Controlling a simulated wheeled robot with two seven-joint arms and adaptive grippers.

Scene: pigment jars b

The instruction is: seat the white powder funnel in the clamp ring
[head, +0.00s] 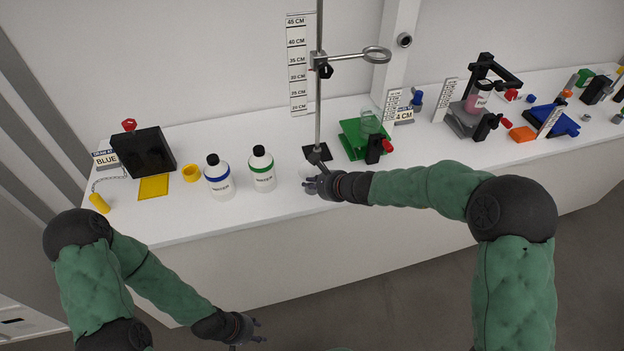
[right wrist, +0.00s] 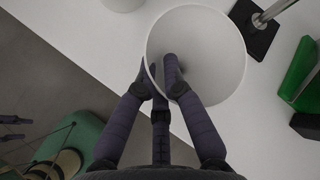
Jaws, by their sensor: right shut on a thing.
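The clamp ring (head: 378,60) is a grey metal loop on an arm clamped high on the stand rod (head: 319,110), and it looks empty. My right gripper (head: 309,186) is low at the table's front edge, left of the stand base and well below the ring. In the right wrist view the right gripper (right wrist: 163,78) is shut on the wall of the white powder funnel (right wrist: 205,45), whose wide round mouth faces the camera. In the head view the funnel barely shows against the white table. My left gripper (head: 256,331) is open and empty below the table front.
Two white water bottles (head: 219,178) (head: 262,170) stand left of the right gripper. A green stand with a glass jar (head: 369,122) is right of the rod. A scale strip (head: 298,65) is behind the rod.

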